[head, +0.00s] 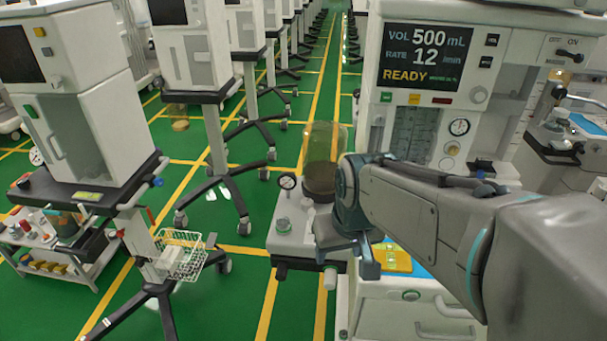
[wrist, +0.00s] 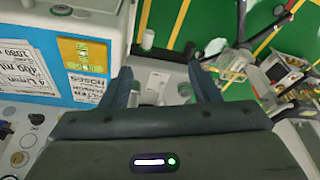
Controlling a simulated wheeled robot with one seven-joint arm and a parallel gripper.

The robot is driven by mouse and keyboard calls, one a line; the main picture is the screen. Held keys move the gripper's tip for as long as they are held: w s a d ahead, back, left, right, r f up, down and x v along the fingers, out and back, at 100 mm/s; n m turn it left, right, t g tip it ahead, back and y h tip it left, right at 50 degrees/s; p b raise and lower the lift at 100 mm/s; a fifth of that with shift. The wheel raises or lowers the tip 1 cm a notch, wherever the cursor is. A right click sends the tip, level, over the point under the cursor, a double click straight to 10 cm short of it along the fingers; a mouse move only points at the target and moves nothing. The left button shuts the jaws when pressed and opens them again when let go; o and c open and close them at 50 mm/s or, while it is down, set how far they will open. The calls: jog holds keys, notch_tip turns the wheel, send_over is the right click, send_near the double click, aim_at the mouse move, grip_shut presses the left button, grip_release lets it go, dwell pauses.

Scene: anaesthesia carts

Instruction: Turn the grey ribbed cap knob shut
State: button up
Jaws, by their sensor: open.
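My gripper (head: 350,254) is open, with its jaws pointing down beside the base of the clear-domed canister. In the wrist view my gripper (wrist: 163,82) shows two dark fingers spread apart, with nothing held between them. Pale grey fittings (wrist: 155,86) show between the fingers in the wrist view, but I cannot tell whether one is the cap knob.
The ventilator screen (head: 425,58) rises behind my arm. A wheeled cart with a wire basket (head: 182,258) stands left. Green floor (head: 235,285) lies open between them.

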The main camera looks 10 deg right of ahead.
jog(key=w+f+n, duration=0.1)
jog(key=w+f, duration=0.1)
jog(key=w, duration=1.2)
jog(key=n+t, duration=0.1)
jog(key=n, duration=0.1)
send_near(308, 202)
notch_tip(308, 202, down, 2)
jog(key=shift+y, duration=0.5)
jog(key=shift+w+d+x, duration=0.1)
jog(key=shift+w+x, duration=0.05)
jog(key=shift+x, duration=1.65)
jog(key=shift+w+d+x, duration=0.1)
jog(key=shift+w+x, duration=0.05)
jog(key=shift+x, duration=1.65)
jog(key=c, duration=1)
